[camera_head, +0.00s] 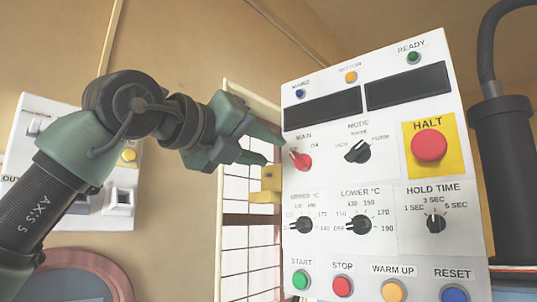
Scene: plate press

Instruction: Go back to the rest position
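The white control panel (390,115) fills the right half of the view. My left gripper (271,150) is at its left edge, close to the red MAIN knob (300,159). Its two green fingers are spread apart with nothing seen between them. I cannot tell whether a fingertip touches the panel edge. The knob points up and left, away from the ON label. My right gripper is not in view.
The panel carries the red HALT button (429,146), a MODE knob (357,152) and a bottom row of buttons. A yellow bracket (266,186) and a wire grid (247,245) are beside it. A white wall box (120,185) is behind my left arm.

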